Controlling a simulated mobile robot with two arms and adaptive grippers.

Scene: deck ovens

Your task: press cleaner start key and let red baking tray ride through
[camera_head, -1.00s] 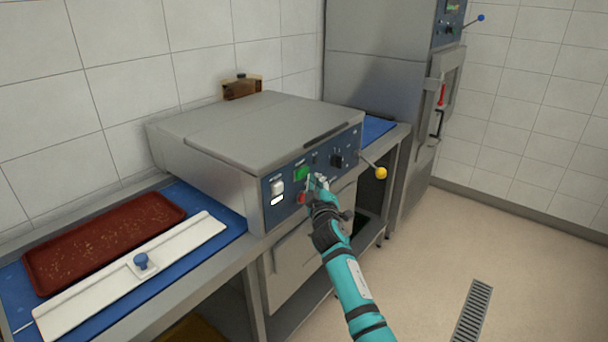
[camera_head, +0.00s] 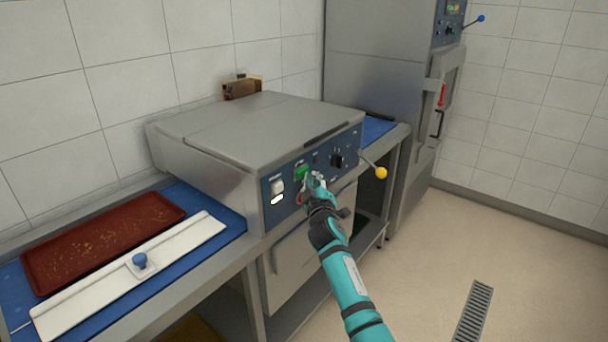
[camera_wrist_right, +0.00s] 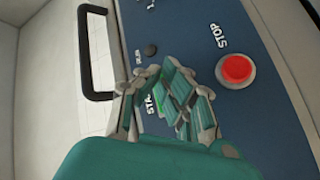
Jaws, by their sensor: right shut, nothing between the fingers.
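The red baking tray (camera_head: 105,240), speckled with crumbs, lies flat on the blue belt (camera_head: 222,238) left of the steel cleaner (camera_head: 260,130). The green start key (camera_head: 301,172) is on the cleaner's dark blue front panel. My right gripper (camera_head: 316,181) is shut and empty, with its fingertips at the panel just beside the green key. My left gripper is not in view.
A white bar (camera_head: 185,243) with a blue knob (camera_head: 139,260) lies on the belt in front of the tray. A yellow-knobbed lever (camera_head: 380,173) sticks out right of the panel. A tall steel oven (camera_head: 375,70) stands behind. The floor at right is clear.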

